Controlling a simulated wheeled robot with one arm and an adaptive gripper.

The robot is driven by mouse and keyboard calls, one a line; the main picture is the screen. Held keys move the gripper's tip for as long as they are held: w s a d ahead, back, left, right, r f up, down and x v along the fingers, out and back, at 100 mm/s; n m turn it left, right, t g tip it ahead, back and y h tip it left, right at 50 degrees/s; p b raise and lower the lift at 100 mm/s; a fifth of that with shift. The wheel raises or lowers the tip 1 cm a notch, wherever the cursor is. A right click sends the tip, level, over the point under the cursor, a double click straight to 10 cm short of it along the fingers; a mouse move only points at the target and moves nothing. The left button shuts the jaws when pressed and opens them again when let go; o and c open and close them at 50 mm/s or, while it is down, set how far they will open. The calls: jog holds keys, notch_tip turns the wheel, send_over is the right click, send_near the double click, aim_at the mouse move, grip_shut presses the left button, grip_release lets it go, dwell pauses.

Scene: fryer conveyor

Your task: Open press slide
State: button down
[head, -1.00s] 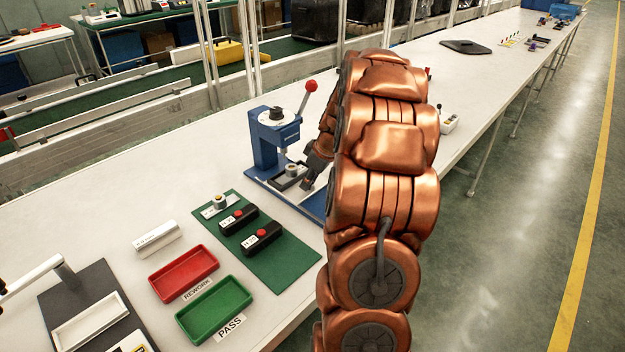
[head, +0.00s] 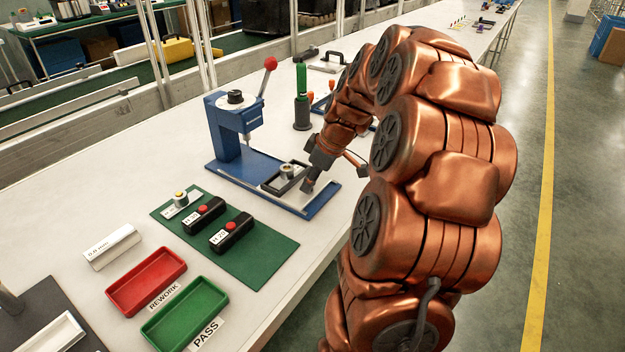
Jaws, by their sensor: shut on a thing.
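The blue arbor press (head: 228,128) with a red-knobbed lever (head: 270,64) stands on a blue base plate (head: 225,172). The dark press slide (head: 268,184), a frame holding a small round metal part (head: 288,170), sits on the base, to the right of the press head and clear of its ram. My gripper (head: 309,185) is shut at the slide's right end, low over the base. The fingers partly hide that end and the exact grip.
A green mat (head: 262,250) with black red-button boxes (head: 232,233) lies in front. A red REWORK tray (head: 146,282) and green PASS tray (head: 185,314) are at lower left.

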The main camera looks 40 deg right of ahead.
jog(key=shift+r, duration=0.1)
jog(key=c, duration=0.9)
grip_release()
jog(key=shift+c, duration=0.2)
jog(key=v, duration=1.2)
jog(key=shift+d, duration=0.1)
jog(key=s+a+r+m+g+p, duration=0.1)
jog(key=s+a+g+p, duration=0.15)
jog(key=a, duration=0.85)
jog(key=s+a+g+p, duration=0.1)
jog(key=s+a+p, duration=0.2)
jog(key=a, duration=0.7)
jog(key=s+a+f+m+g+h+p, duration=0.1)
jog(key=s+a+m+p, duration=0.1)
jog(key=s+a, duration=0.2)
jog(key=s+a+f+m+g+p, duration=0.1)
jog(key=s+a+m+p, duration=0.1)
jog(key=s, duration=0.9)
jog(key=shift+s+a+h+p, duration=0.25)
jog(key=shift+a+h+p, duration=0.25)
jog(key=shift+a, duration=0.5)
